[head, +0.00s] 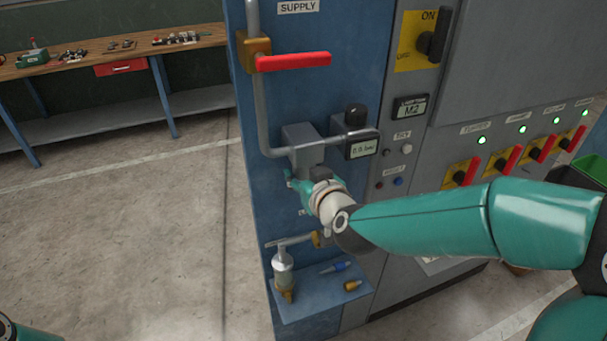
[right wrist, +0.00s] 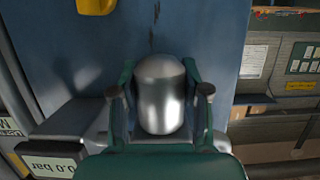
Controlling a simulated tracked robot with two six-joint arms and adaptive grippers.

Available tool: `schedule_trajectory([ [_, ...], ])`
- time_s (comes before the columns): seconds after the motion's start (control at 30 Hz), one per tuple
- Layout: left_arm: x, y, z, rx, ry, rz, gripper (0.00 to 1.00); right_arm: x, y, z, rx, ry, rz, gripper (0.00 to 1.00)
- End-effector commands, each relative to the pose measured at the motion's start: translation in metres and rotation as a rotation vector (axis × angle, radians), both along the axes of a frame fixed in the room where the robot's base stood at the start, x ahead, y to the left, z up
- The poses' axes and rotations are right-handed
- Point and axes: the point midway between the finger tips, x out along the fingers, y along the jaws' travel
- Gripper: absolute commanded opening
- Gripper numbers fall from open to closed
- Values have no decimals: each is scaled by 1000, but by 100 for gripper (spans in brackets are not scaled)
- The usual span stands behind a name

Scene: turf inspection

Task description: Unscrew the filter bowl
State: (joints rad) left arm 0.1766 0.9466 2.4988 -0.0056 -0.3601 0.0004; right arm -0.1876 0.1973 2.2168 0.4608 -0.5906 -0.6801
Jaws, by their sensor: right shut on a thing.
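The filter bowl (right wrist: 161,95) is a smooth silver cylinder with a domed end, in the middle of the right wrist view. My right gripper (right wrist: 160,103) is shut on it, with one green finger on each side. In the head view my right gripper (head: 306,184) is just below the grey filter head (head: 302,140) on the blue panel. My own gripper and wrist hide the bowl there. I cannot tell whether its thread is engaged. My left gripper is not in view.
A red-handled valve (head: 293,62) sits on the supply pipe above. A gauge (head: 361,147) is right of the filter head. Below, a small shelf (head: 318,302) carries a blue-tipped and a brass piece. A silver cup (head: 283,271) hangs from a pipe at its left. The floor at left is clear.

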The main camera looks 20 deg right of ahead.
Motion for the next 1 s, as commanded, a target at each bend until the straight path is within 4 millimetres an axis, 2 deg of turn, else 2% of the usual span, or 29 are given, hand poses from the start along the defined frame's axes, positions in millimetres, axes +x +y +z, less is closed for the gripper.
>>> schedule_trajectory([
  [0.03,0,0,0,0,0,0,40,0,0,0,0,0,0,8],
  [0.07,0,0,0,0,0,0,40,0,0,0,0,-1,0,43],
  [0.2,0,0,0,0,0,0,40,0,0,0,0,-1,0,19],
  [0.3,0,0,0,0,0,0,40,0,0,0,0,-1,0,7],
  [0.57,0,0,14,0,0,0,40,1,2,4,4,0,-46,7],
  [1.0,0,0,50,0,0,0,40,1,3,3,-1,2,-302,7],
])
